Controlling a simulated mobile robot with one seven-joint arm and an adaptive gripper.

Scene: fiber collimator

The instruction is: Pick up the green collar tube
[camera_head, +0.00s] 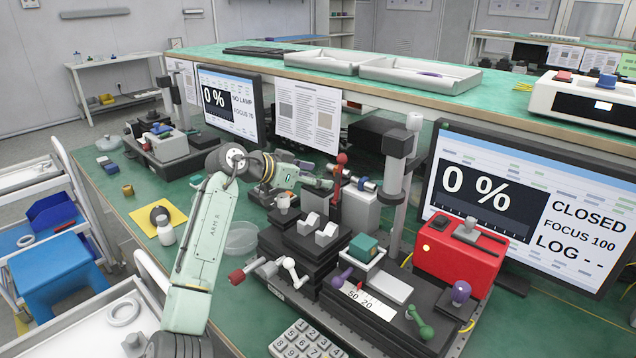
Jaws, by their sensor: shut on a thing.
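My gripper (322,186) is at the end of my pale green arm, over the bench near the middle of the view. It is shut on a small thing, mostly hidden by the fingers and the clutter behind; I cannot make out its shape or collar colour. I cannot pick out a green collar tube for certain. A short metal tube with blue parts (364,184) shows just right of the gripper, by a pale block (360,209). Whether the gripper touches it is too small to tell.
A red-topped post (341,160) stands close to the gripper. A red box (460,255) and a monitor (530,205) reading 0 % and CLOSED stand right. A yellow pad (150,222) lies left.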

